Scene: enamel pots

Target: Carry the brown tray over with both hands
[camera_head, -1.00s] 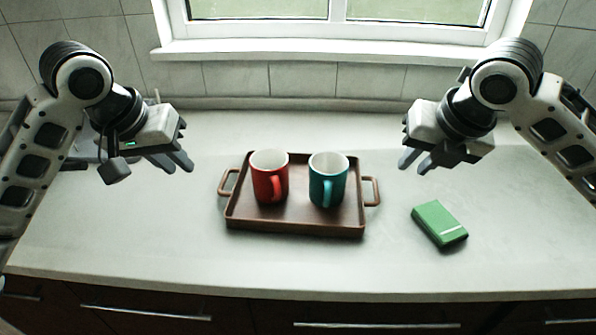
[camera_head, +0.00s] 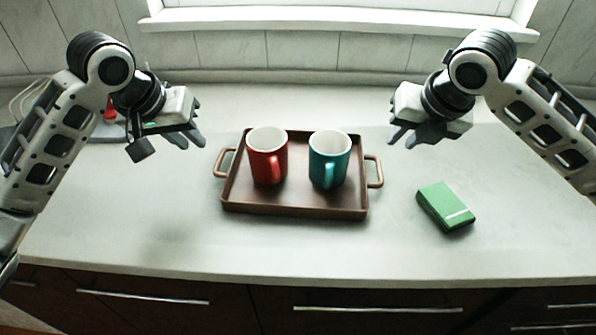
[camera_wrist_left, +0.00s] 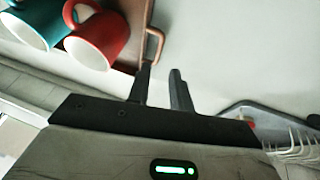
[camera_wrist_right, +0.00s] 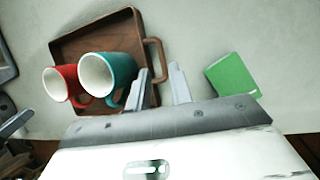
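The brown tray (camera_head: 232,197) lies flat on the counter with a loop handle at each short end. A red mug (camera_head: 262,165) and a teal mug (camera_head: 327,162) stand upright on it. My left gripper (camera_head: 195,136) is open and empty, just left of and above the left handle (camera_head: 218,163). In the left wrist view its parted fingers (camera_wrist_left: 160,71) are close to that handle. My right gripper (camera_head: 402,138) is open and empty, above and slightly right of the right handle (camera_head: 378,172). Its parted fingers (camera_wrist_right: 158,70) appear beside that handle in the right wrist view.
A green box (camera_head: 445,206) lies on the counter right of the tray. A grey rack (camera_wrist_left: 285,135) with a red item stands behind my left arm. The counter in front of the tray is clear up to its front edge. A tiled wall and window sill are behind.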

